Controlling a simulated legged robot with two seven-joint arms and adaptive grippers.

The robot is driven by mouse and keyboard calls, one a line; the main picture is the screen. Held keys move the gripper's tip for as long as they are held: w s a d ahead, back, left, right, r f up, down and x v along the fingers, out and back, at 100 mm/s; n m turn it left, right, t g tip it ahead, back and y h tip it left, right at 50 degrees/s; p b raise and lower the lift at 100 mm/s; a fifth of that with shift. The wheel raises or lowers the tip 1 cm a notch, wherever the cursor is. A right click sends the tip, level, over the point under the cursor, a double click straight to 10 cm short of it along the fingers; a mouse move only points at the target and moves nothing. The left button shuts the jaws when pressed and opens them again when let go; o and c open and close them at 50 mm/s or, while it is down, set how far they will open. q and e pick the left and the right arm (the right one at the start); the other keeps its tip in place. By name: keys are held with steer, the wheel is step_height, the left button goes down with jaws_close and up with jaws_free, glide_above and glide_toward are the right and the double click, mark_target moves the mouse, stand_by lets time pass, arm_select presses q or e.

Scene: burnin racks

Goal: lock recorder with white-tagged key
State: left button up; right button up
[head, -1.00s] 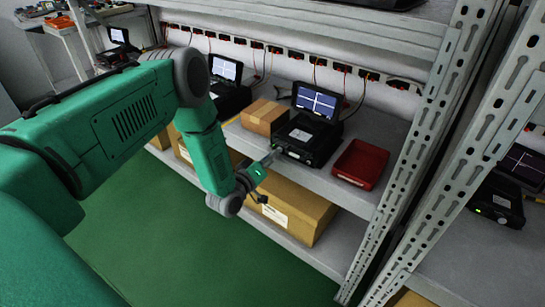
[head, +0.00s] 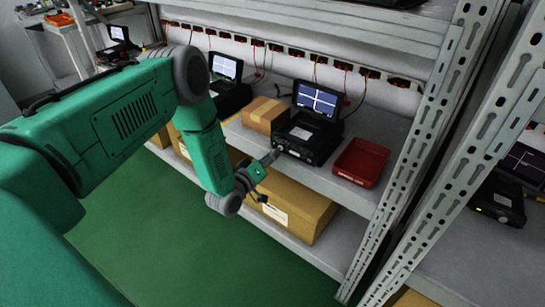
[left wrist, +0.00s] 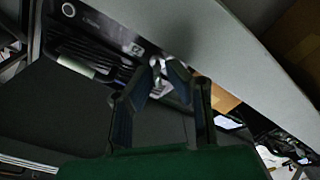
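The recorder (head: 307,136) is a black box with a raised screen showing a white cross, on the middle shelf. Its dark front panel (left wrist: 95,45) fills the upper left of the left wrist view, with a round silver fitting (left wrist: 68,10). My left gripper (head: 271,157) is at the recorder's front left corner. In the left wrist view its fingers (left wrist: 162,72) come together on a small pale, shiny piece, seemingly the white-tagged key (left wrist: 157,68). The fingers hide most of it. I cannot tell whether it touches the recorder. My right gripper is out of view.
A red tray (head: 361,162) stands right of the recorder, and a small cardboard box (head: 265,115) left of it. A large carton (head: 290,205) lies on the shelf below. A perforated rack post (head: 420,150) stands at the right. The green floor in front is clear.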

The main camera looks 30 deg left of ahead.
arm_select(q)
steer(key=s, duration=1.2)
steer(key=shift+a, duration=0.3)
steer(key=shift+f, duration=0.1)
steer(key=s+d+f+m+g+h+p, duration=0.1)
steer(key=s+d+f+m+g, duration=0.5)
steer(key=s+d+f+g, duration=0.35)
steer(key=s+r+m+g+y, duration=0.1)
steer(key=s+r+m+g, duration=0.2)
steer(key=s+g, duration=0.5)
steer(key=s, duration=0.9)
steer(key=shift+s+d+y+p, duration=0.15)
steer(key=shift+s+y+p, duration=0.15)
steer(key=shift+p, duration=0.1)
